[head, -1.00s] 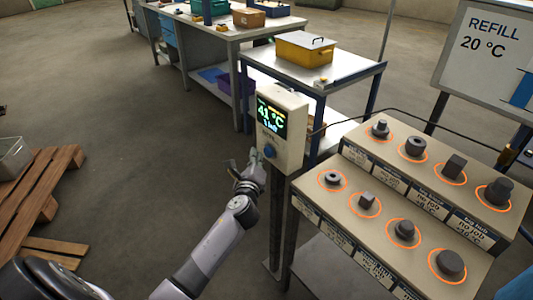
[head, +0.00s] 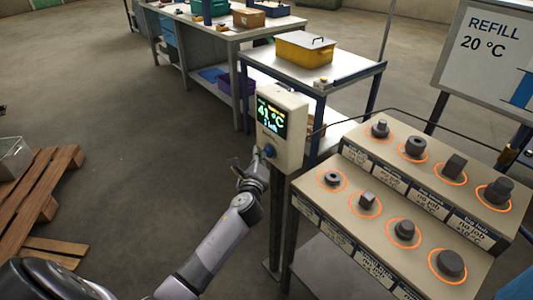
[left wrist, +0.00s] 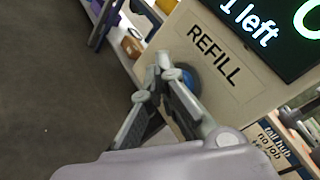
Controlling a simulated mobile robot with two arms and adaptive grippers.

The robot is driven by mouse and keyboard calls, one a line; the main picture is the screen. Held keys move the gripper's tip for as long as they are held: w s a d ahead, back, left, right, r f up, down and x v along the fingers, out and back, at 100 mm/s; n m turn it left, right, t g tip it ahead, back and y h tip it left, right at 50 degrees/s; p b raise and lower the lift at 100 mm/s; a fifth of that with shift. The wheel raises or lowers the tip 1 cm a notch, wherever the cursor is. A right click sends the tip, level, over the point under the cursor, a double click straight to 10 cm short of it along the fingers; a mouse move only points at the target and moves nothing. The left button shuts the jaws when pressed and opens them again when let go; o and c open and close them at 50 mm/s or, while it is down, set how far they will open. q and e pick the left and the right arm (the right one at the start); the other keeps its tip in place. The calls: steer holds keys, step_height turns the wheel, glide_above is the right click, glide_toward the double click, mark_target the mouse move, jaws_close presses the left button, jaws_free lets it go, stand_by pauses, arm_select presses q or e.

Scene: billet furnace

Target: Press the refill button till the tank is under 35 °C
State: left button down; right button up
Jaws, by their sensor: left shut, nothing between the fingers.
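The refill control box (head: 283,140) stands on a post in the middle of the head view. Its screen (head: 271,118) reads 41 °C; in the left wrist view the screen (left wrist: 262,22) shows "1 left". The round blue refill button (head: 269,151) sits below the screen, and it also shows in the left wrist view (left wrist: 188,79) under the word REFILL, partly hidden by a finger. My left gripper (head: 254,158) is shut and empty, its fingertips (left wrist: 163,65) close in front of the button's left side. Contact cannot be told. My right gripper is out of view.
A sign (head: 485,55) reads REFILL 20 °C. A stepped rack (head: 340,215) of metal parts in orange rings stands right of the box. A table with a yellow box (head: 304,49) is behind. A wooden pallet (head: 40,190) lies left; the floor between is clear.

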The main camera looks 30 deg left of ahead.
arm_select(q)
steer(key=shift+w+d, duration=0.15)
steer(key=shift+w, duration=0.25)
stand_by(0.3)
steer(key=shift+s, duration=0.15)
steer(key=shift+s+a+p, duration=0.3)
steer(key=shift+s+a, duration=0.05)
steer(key=shift+s, duration=0.4)
steer(key=shift+s, duration=0.1)
steer(key=shift+s+a+p, duration=0.25)
steer(key=shift+s+a, duration=0.1)
steer(key=shift+s, duration=0.4)
steer(key=shift+s+a+p, duration=0.2)
steer(key=shift+s+a, duration=0.1)
steer(key=shift+s, duration=0.45)
steer(key=shift+s+a+p, duration=0.25)
steer(key=shift+s+a, duration=0.1)
steer(key=shift+s, duration=0.4)
